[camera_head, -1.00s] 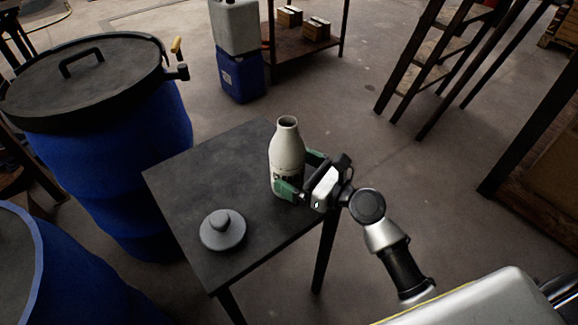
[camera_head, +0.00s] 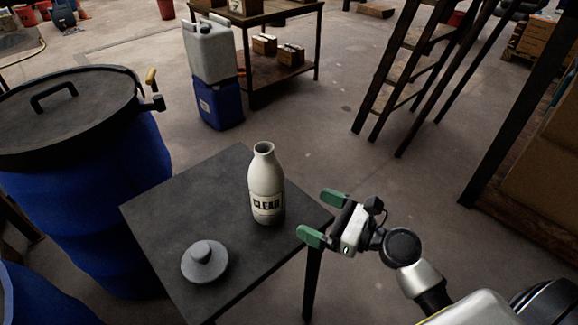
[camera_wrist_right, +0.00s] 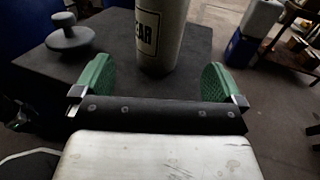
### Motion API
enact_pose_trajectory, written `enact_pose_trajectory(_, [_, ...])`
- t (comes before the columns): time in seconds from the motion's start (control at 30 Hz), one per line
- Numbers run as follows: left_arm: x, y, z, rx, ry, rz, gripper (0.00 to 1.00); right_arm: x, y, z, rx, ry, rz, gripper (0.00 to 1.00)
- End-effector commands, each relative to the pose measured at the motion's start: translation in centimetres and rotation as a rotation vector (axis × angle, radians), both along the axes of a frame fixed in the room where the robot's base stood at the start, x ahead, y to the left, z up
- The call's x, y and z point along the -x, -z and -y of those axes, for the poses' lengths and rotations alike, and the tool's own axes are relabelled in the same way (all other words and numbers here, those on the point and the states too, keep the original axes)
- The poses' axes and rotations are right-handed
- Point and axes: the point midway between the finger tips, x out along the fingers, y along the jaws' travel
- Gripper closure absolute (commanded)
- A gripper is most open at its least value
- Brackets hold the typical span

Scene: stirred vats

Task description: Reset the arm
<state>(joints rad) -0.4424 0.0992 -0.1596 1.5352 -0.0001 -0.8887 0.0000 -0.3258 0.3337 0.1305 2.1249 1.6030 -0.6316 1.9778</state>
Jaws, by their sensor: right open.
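My right gripper (camera_head: 322,216) is open and empty, at the right edge of the small dark table (camera_head: 165,207). Its green fingertips also show in the right wrist view (camera_wrist_right: 158,80), spread apart with the bottle beyond them. The white bottle (camera_head: 265,183), with a dark-lettered label, stands upright on the table, apart from the fingers. It shows in the right wrist view (camera_wrist_right: 162,30) with its top cut off. A grey round lid with a knob (camera_head: 205,262) lies on the table to the left of the bottle. My left gripper is not in view.
A blue vat with a black lid (camera_head: 75,120) stands left of the table, with another blue vat (camera_head: 40,300) at the lower left. Stacked jerrycans (camera_head: 213,55) and a shelf (camera_head: 275,68) stand behind. A ladder (camera_head: 400,65) is at the back right.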

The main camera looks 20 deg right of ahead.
Motion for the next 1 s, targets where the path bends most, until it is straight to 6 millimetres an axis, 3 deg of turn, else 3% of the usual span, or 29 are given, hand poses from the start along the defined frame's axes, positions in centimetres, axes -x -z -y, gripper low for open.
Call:
enact_pose_trajectory(0.17, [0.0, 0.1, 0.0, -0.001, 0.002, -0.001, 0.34, 0.2, 0.2, -0.3, 0.029, -0.008, 0.01, 0.0])
enact_pose_trajectory(0.27, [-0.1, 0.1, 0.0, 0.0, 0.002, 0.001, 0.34, 1.0, 1.1, -1.4, 0.176, -0.049, 0.059, 0.0])
enact_pose_trajectory(0.43, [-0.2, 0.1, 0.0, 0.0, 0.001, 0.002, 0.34, 4.4, 4.6, -4.7, 0.717, -0.24, 0.258, 0.0])
enact_pose_trajectory(0.6, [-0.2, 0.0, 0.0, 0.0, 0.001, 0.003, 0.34, 8.4, 8.3, -6.2, 1.31, -0.548, 0.504, 0.0])
enact_pose_trajectory(0.8, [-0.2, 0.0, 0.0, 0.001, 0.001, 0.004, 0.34, 12.3, 11.0, -5.1, 1.809, -0.973, 0.727, 0.0])
enact_pose_trajectory(1.0, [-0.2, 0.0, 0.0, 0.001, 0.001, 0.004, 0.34, 14.9, 11.7, -3.4, 2.048, -1.335, 0.845, 0.0])
